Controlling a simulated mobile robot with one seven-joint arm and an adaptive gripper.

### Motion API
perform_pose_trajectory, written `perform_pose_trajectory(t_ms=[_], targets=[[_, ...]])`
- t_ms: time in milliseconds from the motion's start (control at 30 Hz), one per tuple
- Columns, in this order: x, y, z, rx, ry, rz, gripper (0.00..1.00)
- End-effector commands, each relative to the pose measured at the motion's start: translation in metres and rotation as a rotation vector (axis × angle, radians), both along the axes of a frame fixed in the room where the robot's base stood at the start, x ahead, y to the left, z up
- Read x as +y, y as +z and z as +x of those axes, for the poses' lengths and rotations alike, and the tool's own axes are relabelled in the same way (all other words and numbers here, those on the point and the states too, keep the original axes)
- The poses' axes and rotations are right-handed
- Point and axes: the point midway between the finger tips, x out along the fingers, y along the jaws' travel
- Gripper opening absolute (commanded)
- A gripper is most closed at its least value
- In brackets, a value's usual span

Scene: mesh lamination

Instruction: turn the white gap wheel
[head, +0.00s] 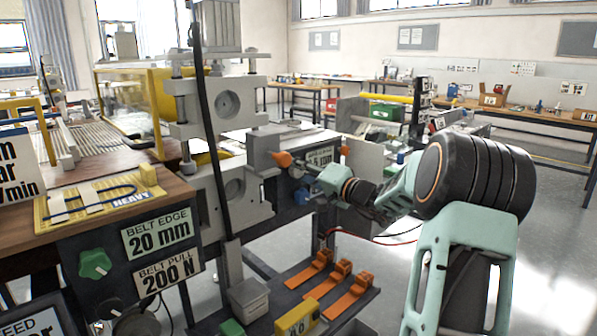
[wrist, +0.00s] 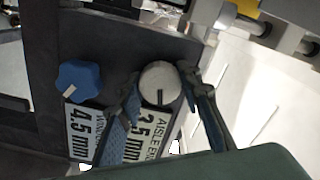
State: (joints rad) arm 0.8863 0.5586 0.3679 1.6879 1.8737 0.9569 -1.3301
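The white gap wheel (wrist: 160,83) is a round knob with a dark pointer line, on a dark panel in the wrist view. In the head view my arm reaches to the machine's right side, where I cannot make out the white wheel.
A blue knob (wrist: 80,80) with a "4.5 mm" label (wrist: 82,133) sits left of the white wheel, near the left finger. In the head view a green knob (head: 95,264) is on the front panel, and orange tools (head: 345,299) lie on a low shelf below my arm.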

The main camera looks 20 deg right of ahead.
Motion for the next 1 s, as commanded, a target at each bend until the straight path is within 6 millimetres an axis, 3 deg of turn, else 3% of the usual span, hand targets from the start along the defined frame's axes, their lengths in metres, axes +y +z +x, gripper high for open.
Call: perform_pose_trajectory(t_ms=[100,467,1000], targets=[[0.0,0.0001,-0.0001,0.0,0.0,0.0,0.09],[-0.0001,-0.0006,-0.0003,0.019,0.0,0.054,0.08],[0.0001,-0.0002,-0.0003,0.171,0.0,0.468,0.08]])
